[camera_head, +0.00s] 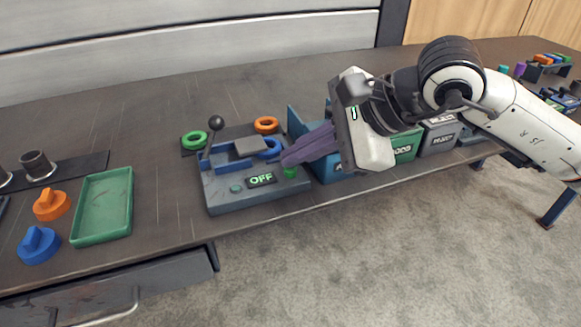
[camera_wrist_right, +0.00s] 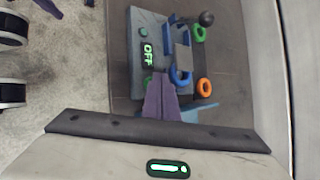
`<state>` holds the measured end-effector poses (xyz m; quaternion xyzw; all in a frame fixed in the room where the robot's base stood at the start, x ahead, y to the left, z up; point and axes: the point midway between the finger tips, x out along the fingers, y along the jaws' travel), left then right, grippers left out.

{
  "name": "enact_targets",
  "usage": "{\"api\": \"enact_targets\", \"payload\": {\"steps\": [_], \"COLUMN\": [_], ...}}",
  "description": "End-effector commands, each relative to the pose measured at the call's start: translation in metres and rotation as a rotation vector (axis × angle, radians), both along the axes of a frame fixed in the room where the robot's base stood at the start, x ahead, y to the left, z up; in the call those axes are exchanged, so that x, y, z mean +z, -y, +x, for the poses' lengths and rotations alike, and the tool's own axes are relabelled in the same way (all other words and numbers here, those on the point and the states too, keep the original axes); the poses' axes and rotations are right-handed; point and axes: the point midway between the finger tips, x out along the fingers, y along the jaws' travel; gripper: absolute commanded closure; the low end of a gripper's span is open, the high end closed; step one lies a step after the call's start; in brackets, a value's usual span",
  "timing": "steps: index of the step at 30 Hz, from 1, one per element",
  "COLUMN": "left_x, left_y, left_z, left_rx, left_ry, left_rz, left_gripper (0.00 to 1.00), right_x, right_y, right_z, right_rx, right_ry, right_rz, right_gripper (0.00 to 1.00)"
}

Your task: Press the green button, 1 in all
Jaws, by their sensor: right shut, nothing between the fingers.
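A blue-grey control box (camera_head: 222,198) sits near the table's front edge, with a lit display (camera_head: 262,179) reading OFF. The green button (camera_head: 291,172) is on its right front corner, next to the display. My right gripper (camera_head: 287,159) is shut and empty, its purple fingers reaching in from the right, with the tips at the button in the picture. I cannot tell if they touch it. In the right wrist view the fingers (camera_wrist_right: 160,78) partly cover the button, and the display (camera_wrist_right: 148,53) shows OFF. My left gripper is out of view.
A black-knobbed lever (camera_head: 216,123), a green ring (camera_head: 194,139) and an orange ring (camera_head: 266,124) are at the box's back. A green tray (camera_head: 104,205) and orange (camera_head: 51,204) and blue (camera_head: 38,244) knobs lie left. Bins (camera_head: 404,148) stand right, partly behind my arm.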

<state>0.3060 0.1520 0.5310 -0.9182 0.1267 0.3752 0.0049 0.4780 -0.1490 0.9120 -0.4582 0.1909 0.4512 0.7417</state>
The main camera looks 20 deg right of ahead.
Motion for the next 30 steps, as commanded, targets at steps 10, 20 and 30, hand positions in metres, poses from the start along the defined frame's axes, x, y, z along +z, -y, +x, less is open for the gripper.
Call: {"api": "enact_targets", "payload": {"steps": [10, 20, 30], "left_x": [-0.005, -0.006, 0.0], "left_y": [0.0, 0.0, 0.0], "left_z": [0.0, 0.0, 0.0], "left_rx": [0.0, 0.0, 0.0], "left_ry": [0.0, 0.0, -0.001], "left_rz": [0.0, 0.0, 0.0], "left_gripper": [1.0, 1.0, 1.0], "right_x": [-0.004, -0.005, 0.006], "right_y": [0.0, 0.0, 0.0], "right_z": [0.0, 0.0, 0.0], "right_rx": [0.001, 0.0, -0.001], "right_ry": [-0.001, -0.001, 0.0], "right_rz": [0.0, -0.001, -0.001], "right_gripper": [1.0, 1.0, 1.0]}}
